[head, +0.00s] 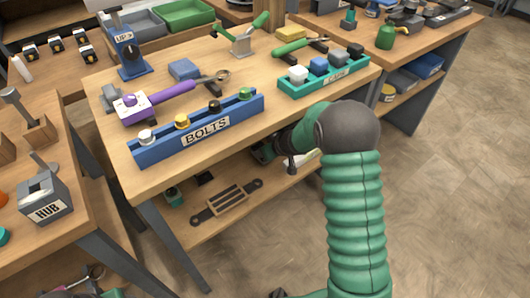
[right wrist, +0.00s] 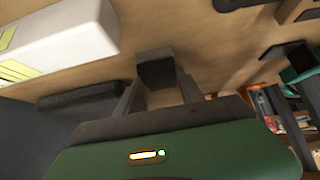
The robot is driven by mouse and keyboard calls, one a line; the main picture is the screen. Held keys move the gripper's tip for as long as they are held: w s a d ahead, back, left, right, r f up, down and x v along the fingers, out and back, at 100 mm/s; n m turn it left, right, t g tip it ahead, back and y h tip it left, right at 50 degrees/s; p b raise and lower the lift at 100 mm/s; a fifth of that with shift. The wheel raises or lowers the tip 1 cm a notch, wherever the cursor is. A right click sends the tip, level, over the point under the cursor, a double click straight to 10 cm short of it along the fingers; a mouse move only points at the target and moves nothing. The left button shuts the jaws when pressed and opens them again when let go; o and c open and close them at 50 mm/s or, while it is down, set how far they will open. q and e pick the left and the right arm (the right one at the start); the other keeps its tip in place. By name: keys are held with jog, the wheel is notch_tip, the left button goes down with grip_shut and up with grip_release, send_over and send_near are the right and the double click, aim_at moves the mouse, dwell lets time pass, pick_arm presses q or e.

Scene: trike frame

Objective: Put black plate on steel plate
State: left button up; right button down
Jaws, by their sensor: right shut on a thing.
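My right arm reaches in beneath the tabletop, and its gripper (head: 264,152) is partly hidden by the table edge and the arm. In the right wrist view, the fingers of my right gripper (right wrist: 158,85) are closed on a small dark block (right wrist: 155,70), which looks like the black plate. Its full shape is hidden. A small black flat piece (head: 205,178) lies on the lower shelf in the head view. I cannot pick out the steel plate with certainty. My left gripper is not in view.
A blue BOLTS rack (head: 205,132) and a teal CAPS rack (head: 330,76) stand along the tabletop's front edge. A wooden-and-dark rack (head: 227,202) lies on the lower shelf. A white box (right wrist: 60,42) is close to the right gripper.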

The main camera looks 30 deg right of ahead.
jog(key=shift+r, duration=0.1)
jog(key=shift+f, duration=0.25)
jog(key=c, duration=1)
grip_release()
jog(key=shift+o, duration=1.4)
jog(key=shift+f, duration=0.1)
